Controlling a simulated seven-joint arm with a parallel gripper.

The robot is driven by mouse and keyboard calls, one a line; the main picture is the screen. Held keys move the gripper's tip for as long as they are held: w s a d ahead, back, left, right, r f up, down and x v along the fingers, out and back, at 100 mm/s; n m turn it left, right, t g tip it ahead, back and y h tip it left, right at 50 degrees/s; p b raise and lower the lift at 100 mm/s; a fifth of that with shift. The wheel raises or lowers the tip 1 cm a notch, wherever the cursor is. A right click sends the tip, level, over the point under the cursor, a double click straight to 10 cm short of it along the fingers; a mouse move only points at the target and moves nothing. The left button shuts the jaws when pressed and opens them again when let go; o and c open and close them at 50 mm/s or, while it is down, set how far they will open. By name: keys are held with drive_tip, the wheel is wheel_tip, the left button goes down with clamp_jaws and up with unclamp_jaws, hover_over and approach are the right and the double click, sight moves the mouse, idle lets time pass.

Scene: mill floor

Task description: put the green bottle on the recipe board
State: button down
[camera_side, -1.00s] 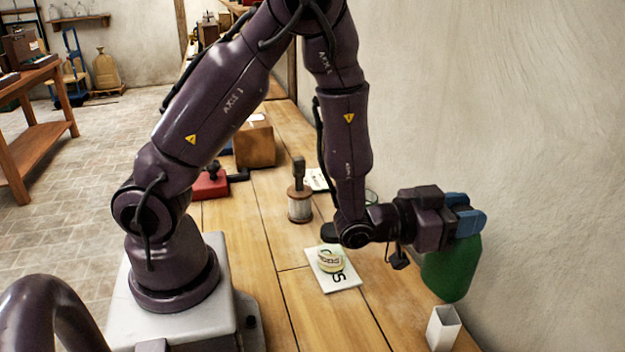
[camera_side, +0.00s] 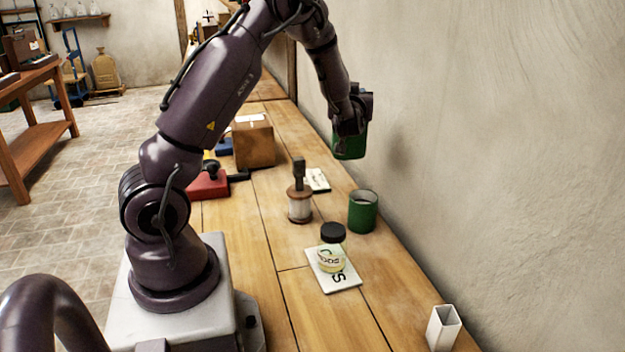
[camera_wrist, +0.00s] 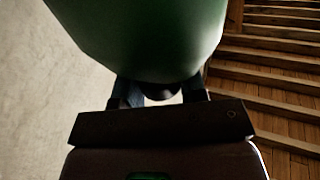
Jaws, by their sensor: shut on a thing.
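The green bottle (camera_side: 350,147) hangs in my gripper (camera_side: 350,122), high above the far part of the bench near the wall. In the wrist view the bottle (camera_wrist: 150,35) fills the upper middle, its narrow end between the blue fingers of my gripper (camera_wrist: 160,92). A small white board with dark writing (camera_side: 318,181) lies on the bench below and left of the bottle. Which one is the recipe board I cannot read.
A jar with a black lid (camera_side: 332,234) and pale label stands on the nearer board. A white square holder (camera_side: 443,328) is at front right.

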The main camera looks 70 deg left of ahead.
drive_tip(key=s+a+f+n+g+y, duration=0.1)
drive_tip(key=s+a+f+n+g, duration=0.2)
drive_tip(key=a, duration=0.5)
drive_tip(key=s+a+f+n+g+y, duration=0.1)
drive_tip(key=s+a+n+g, duration=0.15)
drive_tip(key=a+g, duration=0.4)
wheel_tip(320, 180, down, 10)
drive_tip(key=a, duration=0.1)
drive_tip(key=shift+w+a, duration=0.2)
drive_tip(key=shift+w, duration=0.1)
drive_tip(key=shift+f+t, duration=0.2)
drive_tip(key=shift+t, duration=0.05)
drive_tip(key=c, duration=0.7)
unclamp_jaws()
drive_tip(key=shift+f, duration=0.1)
drive_tip(key=d, duration=1.2)
drive_tip(key=shift+w, duration=0.45)
